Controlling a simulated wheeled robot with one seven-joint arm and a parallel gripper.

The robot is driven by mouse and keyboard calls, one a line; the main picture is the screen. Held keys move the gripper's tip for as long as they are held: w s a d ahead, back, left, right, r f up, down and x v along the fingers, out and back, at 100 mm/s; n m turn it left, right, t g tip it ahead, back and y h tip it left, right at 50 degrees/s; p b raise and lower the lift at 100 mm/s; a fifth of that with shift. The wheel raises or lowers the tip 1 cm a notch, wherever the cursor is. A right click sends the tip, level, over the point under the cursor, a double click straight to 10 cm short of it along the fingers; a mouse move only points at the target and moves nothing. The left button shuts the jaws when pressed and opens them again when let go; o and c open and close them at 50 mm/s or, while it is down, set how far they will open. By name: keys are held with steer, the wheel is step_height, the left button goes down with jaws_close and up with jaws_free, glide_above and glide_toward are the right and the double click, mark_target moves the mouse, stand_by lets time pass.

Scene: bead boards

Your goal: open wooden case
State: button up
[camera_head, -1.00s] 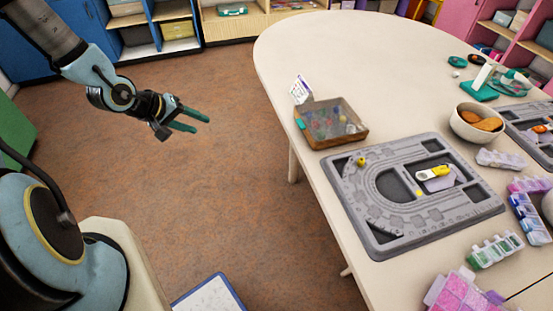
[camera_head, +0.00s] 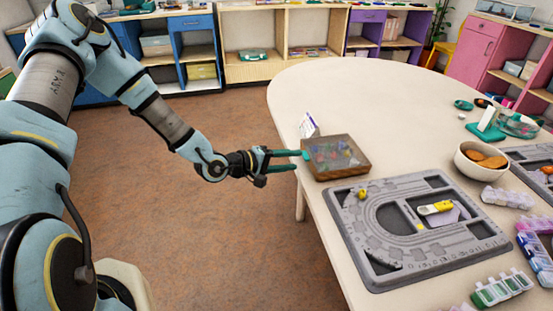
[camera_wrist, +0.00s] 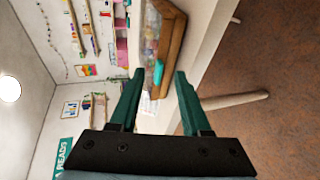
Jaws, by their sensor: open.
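The wooden case (camera_head: 337,172) lies near the left edge of the white table. It is a flat box with wooden sides and a clear lid, which looks shut, with coloured pieces showing inside. A teal tab (camera_head: 305,155) sits on its left side. My gripper (camera_head: 298,160) is open and empty, its green fingers pointing at that tab from the left. In the wrist view the case (camera_wrist: 172,40) is ahead of the fingers, and the teal tab (camera_wrist: 158,72) shows between the fingertips. I cannot tell whether a fingertip touches the case.
A small white card (camera_head: 309,126) stands behind the case. A grey bead board (camera_head: 350,222) lies in front of it, close by. A bowl (camera_head: 466,166) of brown items and bead boxes (camera_head: 500,289) are to the right. The table's back half is mostly clear.

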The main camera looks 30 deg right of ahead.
steer(key=shift+x, duration=1.5)
jaws_close()
